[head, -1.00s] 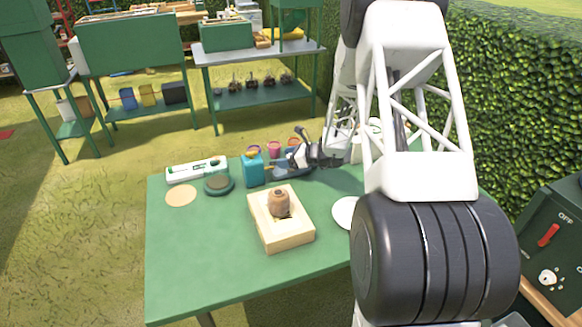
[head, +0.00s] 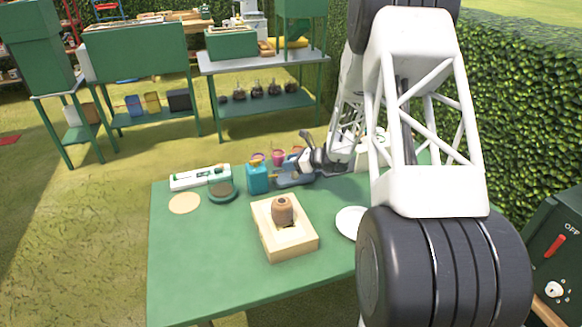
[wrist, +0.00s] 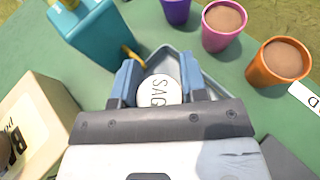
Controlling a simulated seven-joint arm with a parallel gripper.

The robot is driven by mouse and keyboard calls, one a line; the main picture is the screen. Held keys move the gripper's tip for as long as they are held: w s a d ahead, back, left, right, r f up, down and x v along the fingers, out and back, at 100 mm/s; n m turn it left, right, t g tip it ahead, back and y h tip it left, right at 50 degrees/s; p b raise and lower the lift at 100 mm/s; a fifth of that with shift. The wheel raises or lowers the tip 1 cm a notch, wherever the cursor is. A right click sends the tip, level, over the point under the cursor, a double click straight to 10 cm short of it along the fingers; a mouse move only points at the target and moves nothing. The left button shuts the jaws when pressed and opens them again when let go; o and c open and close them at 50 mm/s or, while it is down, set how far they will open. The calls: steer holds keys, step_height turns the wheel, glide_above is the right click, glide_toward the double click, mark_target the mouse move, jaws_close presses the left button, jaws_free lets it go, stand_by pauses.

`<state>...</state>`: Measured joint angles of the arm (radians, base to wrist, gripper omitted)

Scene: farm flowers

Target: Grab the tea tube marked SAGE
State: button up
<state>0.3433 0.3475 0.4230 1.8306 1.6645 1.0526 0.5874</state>
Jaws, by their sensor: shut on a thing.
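The tea tube (wrist: 159,91) shows its round white end in the wrist view, with the letters "SAG" readable and the rest hidden. My gripper (wrist: 162,80) is shut on it, with one blue finger on each side. A grey-blue tray (wrist: 190,72) lies around and behind the tube. I cannot tell whether the tube still touches the tray.
A teal canister (head: 257,178) stands just left of my gripper. Purple, pink (wrist: 224,24) and orange (wrist: 279,61) cups stand beyond the tray. A wooden block (head: 286,240) with a brown pot (head: 282,210) and a white plate (head: 351,222) are nearer. The table's front left is clear.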

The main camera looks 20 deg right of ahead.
step_height(320, 180, up, 8)
steer(key=shift+r, duration=0.1)
stand_by(0.4)
stand_by(0.4)
steer(key=shift+s+d, duration=0.1)
